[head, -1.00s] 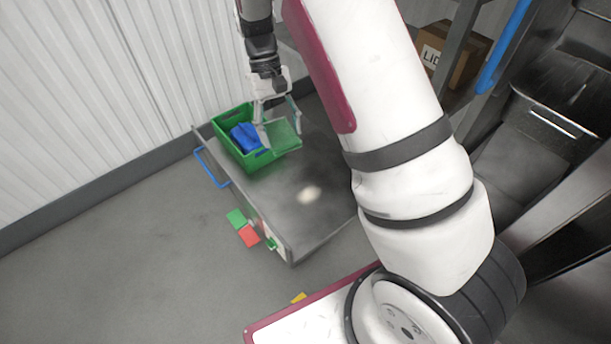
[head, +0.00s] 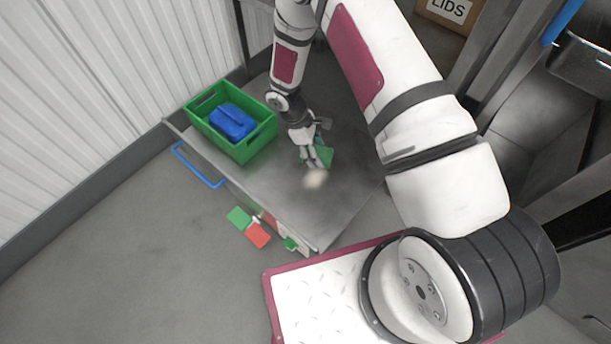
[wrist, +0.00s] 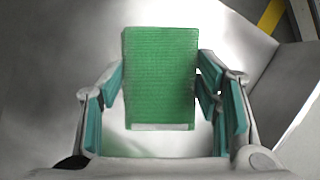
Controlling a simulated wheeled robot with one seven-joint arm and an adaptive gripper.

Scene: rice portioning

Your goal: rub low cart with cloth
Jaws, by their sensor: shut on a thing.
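The low cart (head: 268,190) has a grey metal top with a pale, whitish spot (head: 316,178) near its front part. My gripper (head: 317,158) is low over the cart top, just behind the spot. It is shut on a green cloth (head: 325,152), which looks like a flat pad. In the wrist view the cloth (wrist: 159,78) stands between the two fingers, with a pale strip along its near edge. I cannot tell whether the cloth touches the cart top.
A green crate (head: 262,138) holding a blue item (head: 232,122) stands at the cart's left. A blue handle (head: 200,168) sticks out from the cart's side. Green and red cards (head: 258,235) lie by the cart. A box marked LIDS (head: 447,12) is at the back.

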